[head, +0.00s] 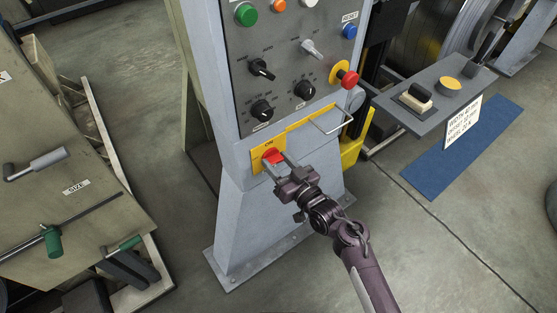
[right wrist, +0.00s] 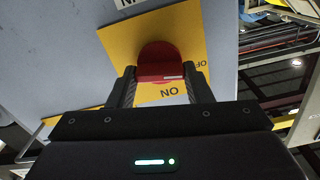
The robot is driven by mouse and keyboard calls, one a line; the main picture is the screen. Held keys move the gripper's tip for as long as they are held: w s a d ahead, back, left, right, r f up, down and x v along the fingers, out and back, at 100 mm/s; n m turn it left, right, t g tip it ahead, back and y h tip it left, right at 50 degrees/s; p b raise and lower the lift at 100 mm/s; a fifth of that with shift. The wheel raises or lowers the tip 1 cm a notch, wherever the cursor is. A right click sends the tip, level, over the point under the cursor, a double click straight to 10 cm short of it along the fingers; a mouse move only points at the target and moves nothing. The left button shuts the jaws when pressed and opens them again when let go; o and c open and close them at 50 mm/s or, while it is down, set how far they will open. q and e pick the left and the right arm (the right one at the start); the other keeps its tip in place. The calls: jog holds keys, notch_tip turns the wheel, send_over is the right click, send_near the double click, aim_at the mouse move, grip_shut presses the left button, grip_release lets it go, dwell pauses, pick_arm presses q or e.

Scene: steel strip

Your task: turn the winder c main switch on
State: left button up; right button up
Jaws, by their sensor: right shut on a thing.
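The main switch is a red rotary handle (head: 273,156) on a yellow plate (head: 257,163) low on the grey control pedestal, below the dark button panel. In the right wrist view the red handle (right wrist: 160,62) sits on the yellow plate (right wrist: 118,42), with "ON" printed on the near side and letters that look like "OF" at the right. My right gripper (head: 279,167) is shut on the red handle, one finger on each side. It also shows in the right wrist view (right wrist: 160,88). My left gripper is not in view.
The panel (head: 285,70) above carries several knobs, buttons and a red emergency stop (head: 349,80). A metal handle (head: 333,122) sticks out right of the switch. A grey shelf (head: 435,95) stands at right. A machine with green handles (head: 52,241) is at left.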

jog(key=shift+r+m, duration=0.15)
jog(key=shift+m, duration=0.35)
jog(key=m+p, duration=0.2)
jog(key=shift+m, duration=0.4)
jog(key=m+p, duration=0.2)
jog(key=m, duration=0.2)
jog(key=shift+m, duration=0.3)
jog(key=m+p, duration=0.2)
jog(key=m, duration=0.2)
jog(key=shift+d+f+m+p, duration=0.15)
jog(key=shift+m+p, duration=0.15)
jog(key=shift+m, duration=0.5)
jog(key=shift+a+f+m+p, duration=0.15)
jog(key=shift+m+p, duration=0.15)
jog(key=shift+m, duration=0.5)
jog(key=shift+d, duration=0.1)
jog(key=o, duration=1)
